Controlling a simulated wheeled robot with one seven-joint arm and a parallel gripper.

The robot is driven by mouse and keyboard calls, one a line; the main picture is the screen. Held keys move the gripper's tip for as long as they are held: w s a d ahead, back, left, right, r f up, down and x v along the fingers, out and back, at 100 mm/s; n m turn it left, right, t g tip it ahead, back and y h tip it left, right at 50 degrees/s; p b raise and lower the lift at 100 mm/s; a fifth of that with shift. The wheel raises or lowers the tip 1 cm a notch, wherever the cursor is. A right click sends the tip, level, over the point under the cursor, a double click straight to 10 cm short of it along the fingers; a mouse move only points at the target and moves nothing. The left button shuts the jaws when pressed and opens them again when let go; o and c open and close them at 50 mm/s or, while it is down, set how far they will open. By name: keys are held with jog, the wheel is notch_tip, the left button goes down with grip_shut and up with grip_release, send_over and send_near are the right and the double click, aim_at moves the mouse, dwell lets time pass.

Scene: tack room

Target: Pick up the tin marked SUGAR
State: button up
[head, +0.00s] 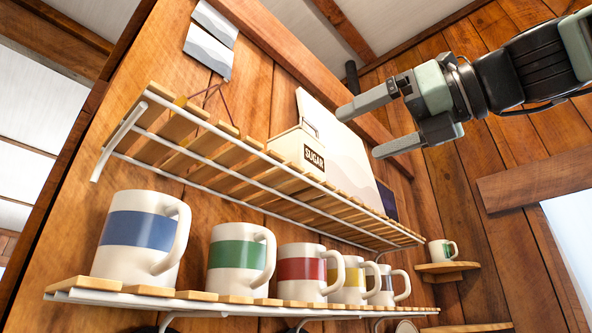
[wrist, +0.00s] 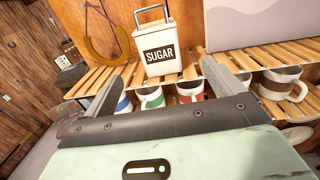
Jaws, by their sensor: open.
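The cream tin with the black SUGAR label (head: 287,148) stands upright on the upper slatted shelf (head: 190,143), seen from below in the head view. My gripper (head: 358,132) is open and empty, in front of the shelf and to the right of the tin in the head view. In the wrist view its two fingers (wrist: 169,66) point toward the shelf, with the tin beyond them and apart from them. The tin's base is partly hidden by slats in the head view.
A large pale panel (head: 342,143) stands beside the tin on the upper shelf. Several banded mugs, including a blue one (head: 139,232) and a red one (head: 301,268), line the lower shelf. A horseshoe (wrist: 101,38) hangs left of the tin. A small mug (head: 441,250) sits on a corner shelf.

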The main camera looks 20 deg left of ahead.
aim_at(315, 154)
jog(key=p+x, duration=0.3)
jog(key=x, duration=0.5)
jog(key=shift+r, duration=0.1)
jog(key=shift+f+p+x, duration=0.15)
jog(key=shift+p+x, duration=0.65)
jog(key=shift+x, duration=0.7)
jog(key=shift+f+p+x, duration=0.15)
jog(key=shift+p+x, duration=0.6)
jog(key=shift+x, duration=0.8)
jog(key=shift+s, duration=0.2)
jog(key=shift+c, duration=0.3)
jog(key=c, duration=1.5)
jog(key=shift+o, duration=0.2)
jog(key=shift+r, duration=0.15)
